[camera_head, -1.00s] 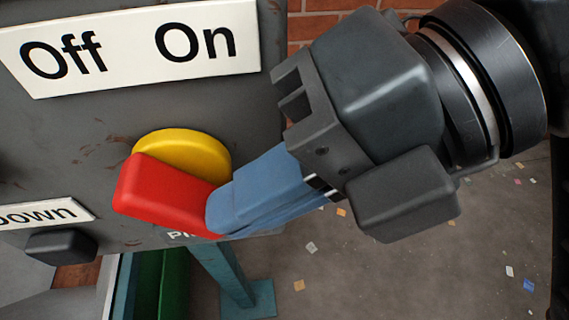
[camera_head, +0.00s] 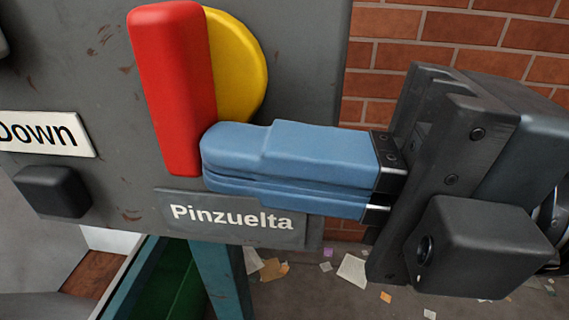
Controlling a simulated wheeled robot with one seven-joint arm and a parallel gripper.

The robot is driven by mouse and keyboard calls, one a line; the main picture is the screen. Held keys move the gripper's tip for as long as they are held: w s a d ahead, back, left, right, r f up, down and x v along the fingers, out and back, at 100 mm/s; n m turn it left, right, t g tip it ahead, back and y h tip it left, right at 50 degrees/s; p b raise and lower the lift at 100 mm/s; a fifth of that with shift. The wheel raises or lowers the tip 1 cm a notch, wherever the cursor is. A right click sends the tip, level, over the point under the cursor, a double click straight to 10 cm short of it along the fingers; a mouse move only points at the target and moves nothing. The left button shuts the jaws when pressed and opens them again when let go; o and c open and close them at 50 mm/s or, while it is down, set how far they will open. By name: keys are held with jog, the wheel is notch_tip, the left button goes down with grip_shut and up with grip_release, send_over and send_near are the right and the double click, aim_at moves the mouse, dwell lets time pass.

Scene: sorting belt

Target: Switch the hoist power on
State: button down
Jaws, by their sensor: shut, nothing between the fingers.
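A red lever (camera_head: 172,95) stands nearly upright in the picture on a yellow round disc (camera_head: 238,70) on the grey panel (camera_head: 300,60). Its top leans slightly left. My gripper (camera_head: 207,165) comes in from the right with its blue fingers shut together and empty. The fingertips are at the right side of the lever's lower end and appear to touch it. They overlap the lower edge of the disc. The Off and On sign is out of view.
A sign reading Down (camera_head: 45,135) and a dark button (camera_head: 53,190) are at the left. A Pinzuelta plate (camera_head: 232,217) is below the lever. A brick wall (camera_head: 410,35) is behind, and paper scraps lie on the floor.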

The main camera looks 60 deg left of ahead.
aim_at(188, 175)
jog(key=g+y+b, duration=0.1)
jog(key=s+f+g+y+b, duration=0.1)
jog(key=b, duration=0.1)
jog(key=a+g+b, duration=0.1)
jog(key=b, duration=0.1)
jog(key=shift+s+f+g+y, duration=0.2)
jog(key=shift+f+g+y, duration=0.1)
jog(key=shift+f+y, duration=0.1)
jog(key=shift+s+a+b, duration=0.25)
jog(key=shift+a+b, duration=0.05)
jog(key=shift+b, duration=0.3)
jog(key=shift+f, duration=0.1)
